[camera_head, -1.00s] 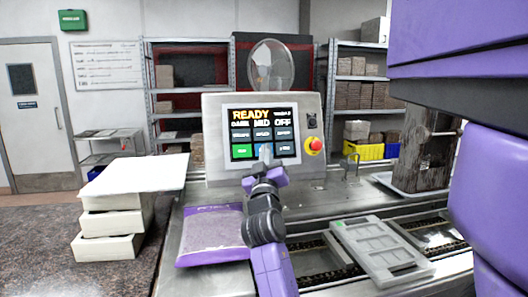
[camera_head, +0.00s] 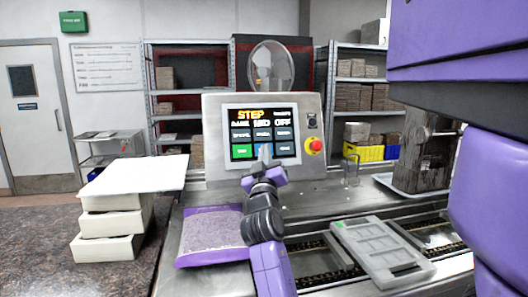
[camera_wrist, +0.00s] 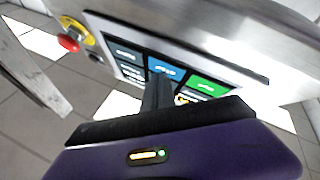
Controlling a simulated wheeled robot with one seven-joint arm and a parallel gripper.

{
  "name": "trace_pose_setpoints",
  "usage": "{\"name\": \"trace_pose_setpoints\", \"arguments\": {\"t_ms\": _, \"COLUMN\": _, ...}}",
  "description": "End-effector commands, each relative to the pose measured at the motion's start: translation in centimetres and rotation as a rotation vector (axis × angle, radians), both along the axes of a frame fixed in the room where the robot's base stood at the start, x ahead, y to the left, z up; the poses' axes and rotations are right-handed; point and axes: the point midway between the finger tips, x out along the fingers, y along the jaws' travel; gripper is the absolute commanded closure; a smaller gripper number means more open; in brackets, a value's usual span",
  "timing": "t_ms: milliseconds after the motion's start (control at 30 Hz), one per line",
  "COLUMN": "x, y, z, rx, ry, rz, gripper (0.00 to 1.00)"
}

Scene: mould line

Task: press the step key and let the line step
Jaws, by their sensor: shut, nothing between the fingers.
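The control panel (camera_head: 215,160) stands behind the line, and its screen (camera_head: 283,134) reads "STEP" at the top left, over rows of keys. My gripper (camera_head: 265,153) is shut and empty, with its tips at the lower middle of the screen. In the wrist view the gripper tips (camera_wrist: 158,82) are at the blue key (camera_wrist: 165,66), covering its lower part; I cannot tell if they touch. The green key (camera_wrist: 207,88) is beside it. A grey mould with several cavities (camera_head: 372,250) lies across the line's chain rails (camera_head: 330,270).
A red stop button (camera_head: 315,145) sits right of the screen. A purple bag (camera_head: 210,235) lies left of my arm. Pale stacked boxes (camera_head: 108,222) stand on the dark counter (camera_head: 55,250). A rough brown block (camera_head: 430,155) is on a tray at right.

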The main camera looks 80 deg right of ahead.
Motion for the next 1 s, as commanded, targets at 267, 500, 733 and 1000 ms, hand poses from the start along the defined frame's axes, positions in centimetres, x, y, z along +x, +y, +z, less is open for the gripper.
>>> {"name": "trace_pose_setpoints", "arguments": {"t_ms": 267, "x": 0.1, "y": -0.1, "z": -0.1, "rx": 0.001, "ry": 0.0, "rz": 0.0, "gripper": 1.0}}
{"name": "trace_pose_setpoints", "arguments": {"t_ms": 500, "x": -0.1, "y": 0.1, "z": 0.0, "rx": 0.001, "ry": 0.0, "rz": 0.0, "gripper": 1.0}}
{"name": "trace_pose_setpoints", "arguments": {"t_ms": 733, "x": -0.5, "y": 1.0, "z": 0.3, "rx": 0.001, "ry": 0.001, "rz": 0.0, "gripper": 1.0}}
{"name": "trace_pose_setpoints", "arguments": {"t_ms": 1000, "x": -0.6, "y": 1.1, "z": 0.3, "rx": 0.001, "ry": 0.001, "rz": -0.001, "gripper": 1.0}}
